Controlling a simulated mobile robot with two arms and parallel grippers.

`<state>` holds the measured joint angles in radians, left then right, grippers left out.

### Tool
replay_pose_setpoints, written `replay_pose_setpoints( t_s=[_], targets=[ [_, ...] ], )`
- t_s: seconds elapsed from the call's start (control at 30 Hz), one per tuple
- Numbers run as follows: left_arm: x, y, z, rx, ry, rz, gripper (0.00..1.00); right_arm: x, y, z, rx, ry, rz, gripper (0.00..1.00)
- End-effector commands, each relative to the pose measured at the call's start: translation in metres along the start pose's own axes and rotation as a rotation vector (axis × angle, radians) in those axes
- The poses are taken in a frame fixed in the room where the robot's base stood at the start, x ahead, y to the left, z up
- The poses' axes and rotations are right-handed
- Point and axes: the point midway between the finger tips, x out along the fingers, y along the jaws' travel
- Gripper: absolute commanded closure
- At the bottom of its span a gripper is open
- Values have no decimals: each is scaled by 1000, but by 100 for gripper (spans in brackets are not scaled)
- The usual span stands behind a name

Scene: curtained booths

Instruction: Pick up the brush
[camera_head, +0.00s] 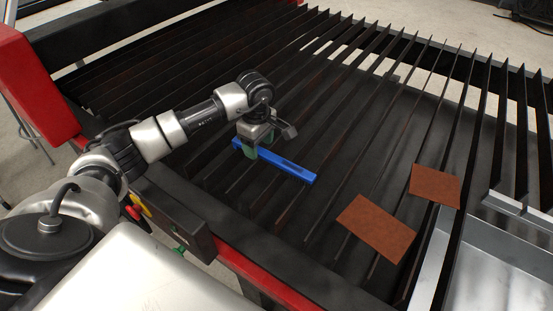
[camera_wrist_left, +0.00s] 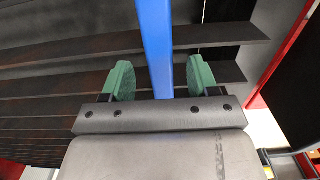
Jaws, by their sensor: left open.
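A long blue bar, which I take to be the brush (camera_head: 288,169), lies across the dark slats; I see no bristles. In the left wrist view the brush (camera_wrist_left: 156,45) runs lengthwise between the two green fingers. My left gripper (camera_head: 250,149) is at the brush's left part, pointing down, and hides a piece of it. In the left wrist view the left gripper (camera_wrist_left: 160,77) is open, with a gap on each side of the brush. My right gripper is not in view.
The slatted bed (camera_head: 330,75) has gaps between upright dark slats. Two rust-brown plates (camera_head: 376,228) (camera_head: 435,186) lie on it to the right. A grey metal tray (camera_head: 495,265) is at the lower right. A red and black frame (camera_head: 262,283) borders the near side.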

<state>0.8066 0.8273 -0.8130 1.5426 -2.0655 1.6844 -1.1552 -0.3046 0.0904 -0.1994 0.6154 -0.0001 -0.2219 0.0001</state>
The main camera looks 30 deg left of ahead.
Motion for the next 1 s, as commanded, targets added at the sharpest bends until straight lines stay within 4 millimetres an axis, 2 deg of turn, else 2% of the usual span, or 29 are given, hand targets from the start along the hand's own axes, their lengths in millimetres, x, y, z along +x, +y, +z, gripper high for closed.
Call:
replay_pose_setpoints(
  t_s=[0.03,0.13,0.27,0.47,0.83,1.0],
  targets=[
    [6,-1,1,0,-1,-5,40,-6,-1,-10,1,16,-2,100],
    [20,-1,1,0,-1,-3,40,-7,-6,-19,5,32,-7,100],
    [29,0,1,0,0,-1,40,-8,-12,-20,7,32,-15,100],
    [29,0,0,0,0,0,40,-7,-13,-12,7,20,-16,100],
    [29,0,0,0,0,0,97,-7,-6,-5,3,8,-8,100],
    [28,0,0,0,0,1,99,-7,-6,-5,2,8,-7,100]
  ],
)
